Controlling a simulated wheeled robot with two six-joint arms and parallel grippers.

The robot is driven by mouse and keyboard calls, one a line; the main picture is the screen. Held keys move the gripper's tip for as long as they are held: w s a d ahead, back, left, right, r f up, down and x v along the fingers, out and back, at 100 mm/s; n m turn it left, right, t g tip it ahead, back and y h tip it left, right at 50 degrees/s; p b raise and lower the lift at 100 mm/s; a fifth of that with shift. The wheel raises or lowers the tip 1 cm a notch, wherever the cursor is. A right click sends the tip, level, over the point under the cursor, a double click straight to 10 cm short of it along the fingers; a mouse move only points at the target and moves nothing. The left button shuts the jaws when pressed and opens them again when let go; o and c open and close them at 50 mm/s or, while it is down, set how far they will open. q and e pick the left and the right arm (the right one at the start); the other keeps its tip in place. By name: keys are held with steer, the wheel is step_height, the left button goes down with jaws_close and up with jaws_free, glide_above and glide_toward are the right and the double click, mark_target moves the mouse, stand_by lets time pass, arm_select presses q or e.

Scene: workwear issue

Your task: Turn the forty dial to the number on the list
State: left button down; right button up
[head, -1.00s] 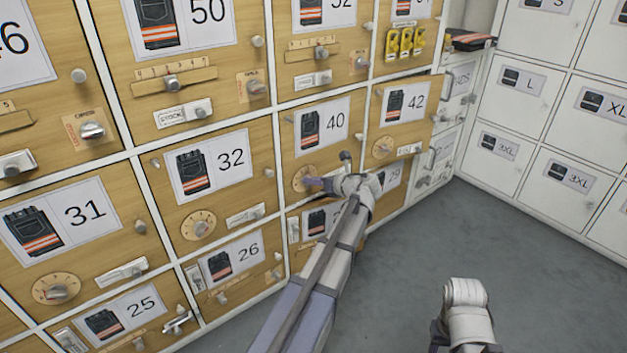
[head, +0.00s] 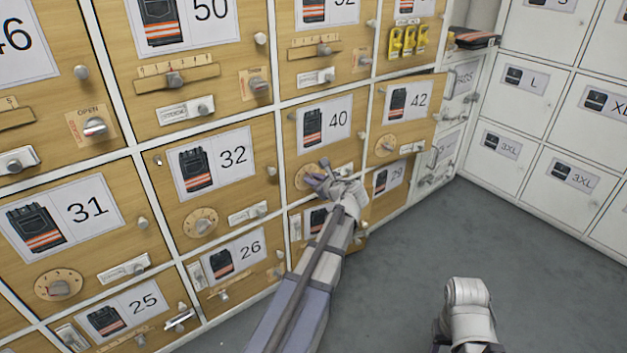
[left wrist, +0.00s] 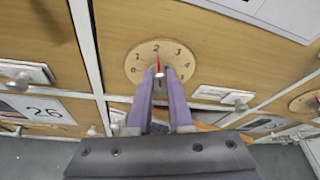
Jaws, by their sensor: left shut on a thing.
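The forty dial (head: 308,177) is a round wooden dial on the door marked 40 (head: 326,127). In the left wrist view the dial (left wrist: 140,66) shows the numerals 1, 2, 3 and 4 around its edge, and its red pointer (left wrist: 158,62) points up at about the 2. My left gripper (head: 319,182) is at this dial, and in the left wrist view its two purple fingers (left wrist: 161,76) are shut on the dial's small knob. The fingers hide the lower part of the dial. A list cannot be made out in these frames. The right gripper's fingers are not seen.
Wooden doors with numbers, knobs, sliders and other dials surround it, such as the dial under 32 (head: 200,222) and the one under 42 (head: 386,146). The door marked 42 (head: 408,105) stands ajar. White lockers (head: 540,110) stand at right. The grey floor (head: 530,270) is clear.

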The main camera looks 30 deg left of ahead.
arm_select(q)
steer(key=shift+w+a, duration=0.1)
steer(key=shift+a, duration=0.1)
steer(key=c, duration=1)
jaws_free()
steer(key=shift+o, duration=0.9)
steer(key=shift+d+r, duration=0.1)
steer(key=shift+d, duration=0.1)
steer(key=p+v, duration=0.3)
steer(key=v, duration=0.4)
steer(key=shift+s+d, duration=0.25)
steer(key=shift+s, duration=0.05)
